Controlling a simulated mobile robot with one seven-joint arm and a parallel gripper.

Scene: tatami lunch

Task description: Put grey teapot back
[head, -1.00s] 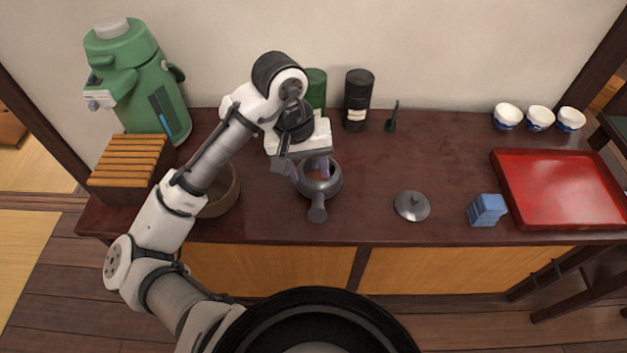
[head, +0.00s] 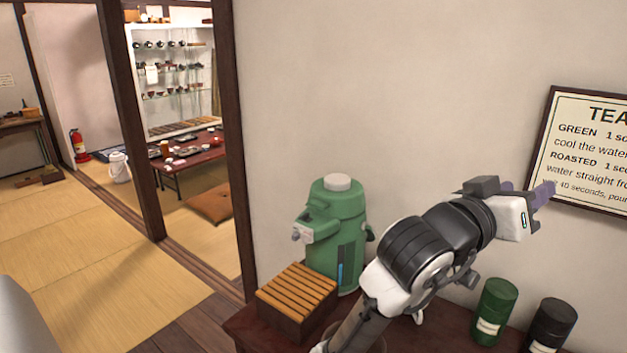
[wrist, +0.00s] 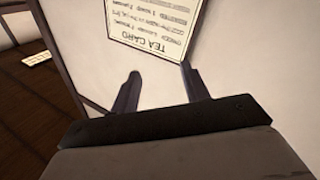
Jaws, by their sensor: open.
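My gripper (head: 541,191) is raised in front of the wall, to the left of the tea card, well above the counter. In the wrist view its two fingers (wrist: 160,88) stand apart with nothing between them, so it is open and empty. The grey teapot is not in either view now. The part of the counter where it stood a second ago is below the head view.
A green dispenser (head: 337,225), a slatted wooden box (head: 297,296), a green canister (head: 495,309) and a black canister (head: 552,325) stand on the dark counter (head: 255,328). The tea card (head: 590,150) hangs on the wall. Tatami floor (head: 75,240) lies open at left.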

